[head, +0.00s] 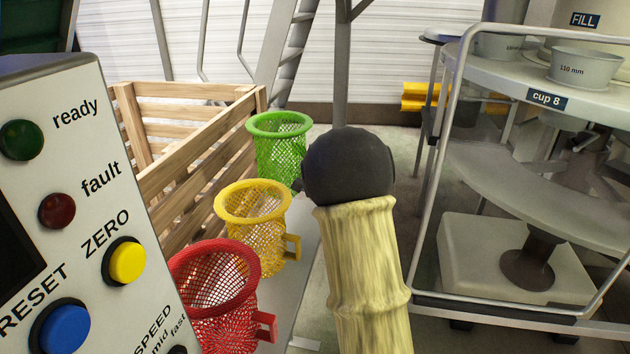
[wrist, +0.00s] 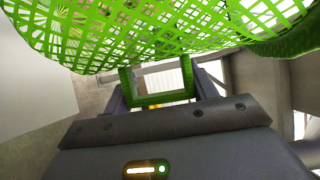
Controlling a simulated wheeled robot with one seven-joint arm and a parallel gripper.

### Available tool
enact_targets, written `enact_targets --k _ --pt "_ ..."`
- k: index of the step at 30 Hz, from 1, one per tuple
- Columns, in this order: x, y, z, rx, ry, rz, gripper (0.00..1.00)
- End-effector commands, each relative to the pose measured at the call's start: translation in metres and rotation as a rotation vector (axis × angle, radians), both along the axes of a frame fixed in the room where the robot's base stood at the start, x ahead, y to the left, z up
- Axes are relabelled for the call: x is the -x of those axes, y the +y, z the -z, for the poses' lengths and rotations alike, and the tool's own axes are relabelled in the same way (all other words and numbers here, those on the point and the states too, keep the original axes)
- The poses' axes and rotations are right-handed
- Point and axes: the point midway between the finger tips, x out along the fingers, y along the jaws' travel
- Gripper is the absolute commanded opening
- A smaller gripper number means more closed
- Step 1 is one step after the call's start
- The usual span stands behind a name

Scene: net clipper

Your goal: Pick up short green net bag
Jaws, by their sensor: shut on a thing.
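The short green net bag (head: 278,150) is at the far end of a row of net bags in the head view, upright with its rim up. Its mesh (wrist: 150,40) fills the top of the wrist view. Its square green handle (wrist: 158,100) lies between the fingers of my gripper (wrist: 160,90), which is shut on it. In the head view my own arm hides the gripper and the bag's handle side. I cannot tell whether the bag's bottom touches the surface under it.
A yellow net bag (head: 254,228) and a red net bag (head: 215,300) stand nearer in the row. A wooden slatted crate (head: 190,165) is left of them. A control panel (head: 85,215) fills the near left. A railed machine with cups (head: 585,70) stands right.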

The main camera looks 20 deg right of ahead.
Motion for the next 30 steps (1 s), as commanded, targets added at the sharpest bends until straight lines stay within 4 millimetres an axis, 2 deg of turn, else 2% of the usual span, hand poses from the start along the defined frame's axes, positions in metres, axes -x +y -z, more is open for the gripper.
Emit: enact_targets --k 1,3,9,15,29,30 --pt "0.000 -0.001 -0.020 0.000 -0.007 0.000 0.36" --pt "0.000 -0.001 -0.037 0.000 -0.006 0.001 0.36" --pt "0.000 -0.001 -0.072 -0.001 -0.002 0.001 0.36" --pt "0.000 0.000 -0.082 0.000 0.000 -0.001 0.36" --pt "0.000 0.000 -0.081 0.000 0.000 0.000 0.36" --pt "0.000 0.000 -0.081 0.000 0.000 0.000 0.54"
